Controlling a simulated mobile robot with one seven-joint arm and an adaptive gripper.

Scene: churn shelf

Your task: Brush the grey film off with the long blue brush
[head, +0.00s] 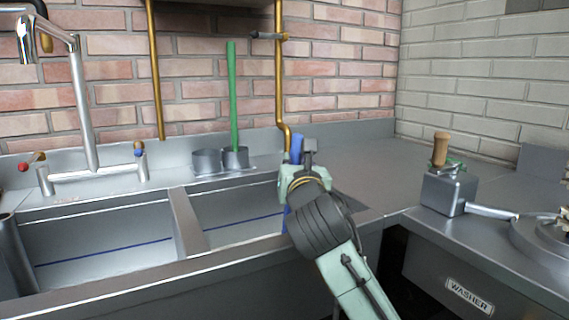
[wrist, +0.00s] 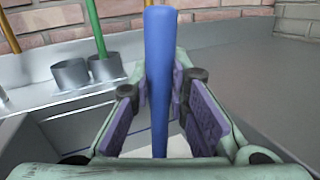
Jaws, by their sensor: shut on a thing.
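My gripper (head: 298,172) is at the right end of the right sink basin. It is shut on the blue brush, whose upright blue handle (head: 297,148) shows above the jaws in the head view. In the wrist view the handle (wrist: 159,70) stands between the two purple finger pads. A short piece of blue shows below the gripper in the head view. The brush's lower end is hidden. The right basin (head: 235,232) has a pale floor and a blue line along its wall. I cannot make out a distinct grey film in either view.
A green-handled tool (head: 233,95) stands in one of two metal cups (head: 207,163) behind the basins. A divider (head: 188,222) separates the basins. A tap (head: 82,100) stands at left.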

